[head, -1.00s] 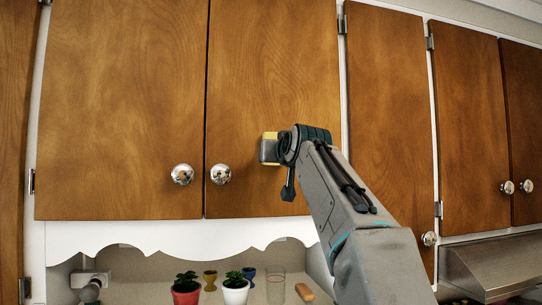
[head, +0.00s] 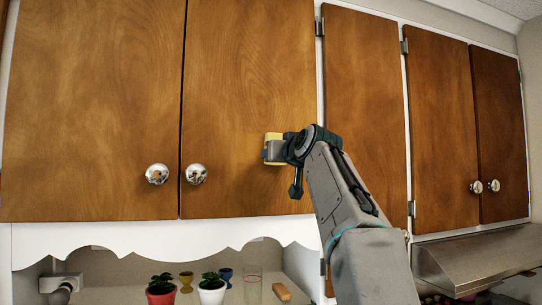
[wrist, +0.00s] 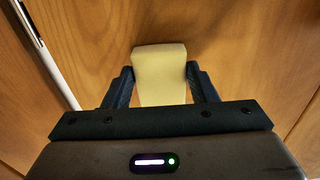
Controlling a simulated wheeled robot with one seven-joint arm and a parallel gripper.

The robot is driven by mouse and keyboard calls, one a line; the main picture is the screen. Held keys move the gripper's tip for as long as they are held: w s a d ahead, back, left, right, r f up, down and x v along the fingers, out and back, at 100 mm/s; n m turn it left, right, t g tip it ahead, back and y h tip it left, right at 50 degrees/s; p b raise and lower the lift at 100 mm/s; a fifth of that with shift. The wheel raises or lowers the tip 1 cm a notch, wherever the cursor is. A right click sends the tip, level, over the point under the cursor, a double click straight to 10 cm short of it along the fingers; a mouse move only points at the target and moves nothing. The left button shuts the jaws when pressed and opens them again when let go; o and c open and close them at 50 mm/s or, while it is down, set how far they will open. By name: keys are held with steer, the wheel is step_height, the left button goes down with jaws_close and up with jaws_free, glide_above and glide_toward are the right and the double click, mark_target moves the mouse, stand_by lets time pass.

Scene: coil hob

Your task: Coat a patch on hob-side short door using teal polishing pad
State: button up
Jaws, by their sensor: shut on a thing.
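My gripper (head: 272,152) is shut on a pale yellow block-shaped pad (head: 273,137). The pad (wrist: 160,72) sits between both fingers in the wrist view, its outer end toward the wood. No teal shows on it. It is at the lower right part of the wooden door (head: 245,70), the right one of the left pair, right of that door's round knob (head: 196,174). I cannot tell whether the pad touches the wood. The face toward the door is hidden. No coated patch can be made out on the door.
A narrow taller door (head: 365,110) and two doors (head: 437,130) above a metal hood (head: 485,258) are to the right. Below are a scalloped white trim (head: 150,238), a red pot (head: 161,294), a white pot (head: 211,291) and an orange-brown block (head: 282,292).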

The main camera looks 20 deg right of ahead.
steer(key=shift+d, duration=0.25)
steer(key=shift+a+r, duration=0.3)
steer(key=shift+a, duration=1.6)
steer(key=shift+a+r, duration=0.35)
steer(key=shift+a, duration=1.5)
steer(key=shift+a+r, duration=0.3)
steer(key=shift+a, duration=1.6)
steer(key=shift+r, duration=0.95)
steer(key=d, duration=1.1)
steer(key=shift+d, duration=0.15)
steer(key=shift+s+b, duration=1.35)
steer(key=shift+s, duration=1.65)
